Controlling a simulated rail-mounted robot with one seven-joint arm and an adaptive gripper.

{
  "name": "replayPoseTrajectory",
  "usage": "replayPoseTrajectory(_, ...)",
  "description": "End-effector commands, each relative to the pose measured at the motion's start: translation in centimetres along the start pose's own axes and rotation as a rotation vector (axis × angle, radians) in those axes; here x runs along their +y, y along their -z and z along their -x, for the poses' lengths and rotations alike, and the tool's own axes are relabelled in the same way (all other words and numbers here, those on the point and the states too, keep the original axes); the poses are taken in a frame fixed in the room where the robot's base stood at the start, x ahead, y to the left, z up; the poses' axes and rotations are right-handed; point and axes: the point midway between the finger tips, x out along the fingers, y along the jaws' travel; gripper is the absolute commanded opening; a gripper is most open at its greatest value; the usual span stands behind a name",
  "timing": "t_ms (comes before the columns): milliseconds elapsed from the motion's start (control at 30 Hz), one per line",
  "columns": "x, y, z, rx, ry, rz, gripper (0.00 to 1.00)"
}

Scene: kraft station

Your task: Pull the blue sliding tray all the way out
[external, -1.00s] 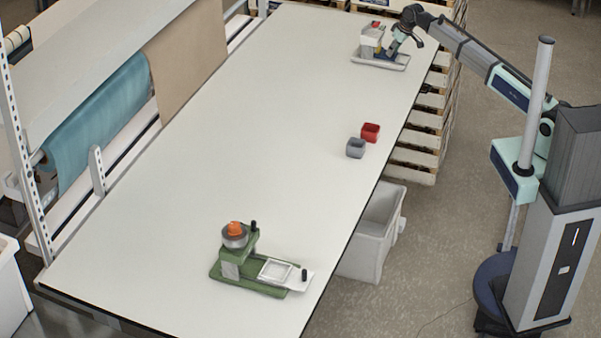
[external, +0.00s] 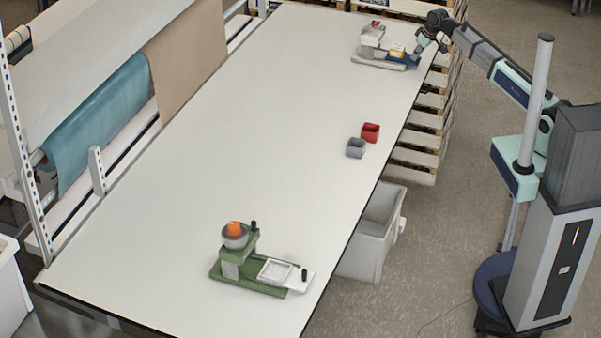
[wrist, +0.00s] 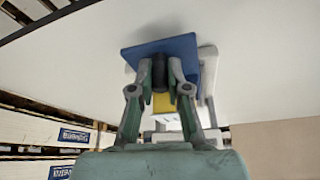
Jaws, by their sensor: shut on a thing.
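The blue sliding tray (external: 399,53) sticks out to the right of the grey press (external: 371,42) at the far end of the table. Something yellow lies on the tray, and something red sits on top of the press. My gripper (external: 420,58) is at the tray's outer end. In the wrist view the blue tray (wrist: 160,50) fills the upper middle, with the yellow piece (wrist: 163,103) partly hidden behind my fingers. My gripper (wrist: 160,75) is shut on the tray's dark upright handle (wrist: 159,71).
A red bin (external: 370,132) and a grey bin (external: 355,149) stand mid-table near the right edge. A green press (external: 238,262) with a white tray stands at the near end. Pallets (external: 420,140) are stacked beside the right edge.

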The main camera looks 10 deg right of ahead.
Motion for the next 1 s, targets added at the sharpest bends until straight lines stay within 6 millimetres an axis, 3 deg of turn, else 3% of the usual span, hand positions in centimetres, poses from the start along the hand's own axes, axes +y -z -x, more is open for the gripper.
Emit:
replayPoseTrajectory(200, 0.1, -0.5, -0.1, -0.014, -0.002, 0.001, 0.0)
replayPoseTrajectory(233, 0.1, -0.5, -0.1, -0.014, -0.003, 0.001, 0.26)
replayPoseTrajectory(267, 0.1, -0.5, -0.1, -0.014, -0.003, 0.001, 0.37)
replayPoseTrajectory(300, 0.1, -0.5, -0.1, -0.013, -0.003, 0.001, 0.41)
replayPoseTrajectory(667, 0.0, -0.2, 0.2, -0.008, -0.002, 0.0, 0.41)
replayPoseTrajectory(867, 0.0, -0.2, 2.4, -0.006, -0.002, 0.0, 0.41)
replayPoseTrajectory(1000, 0.0, -0.2, 5.0, -0.006, -0.002, 0.0, 0.41)
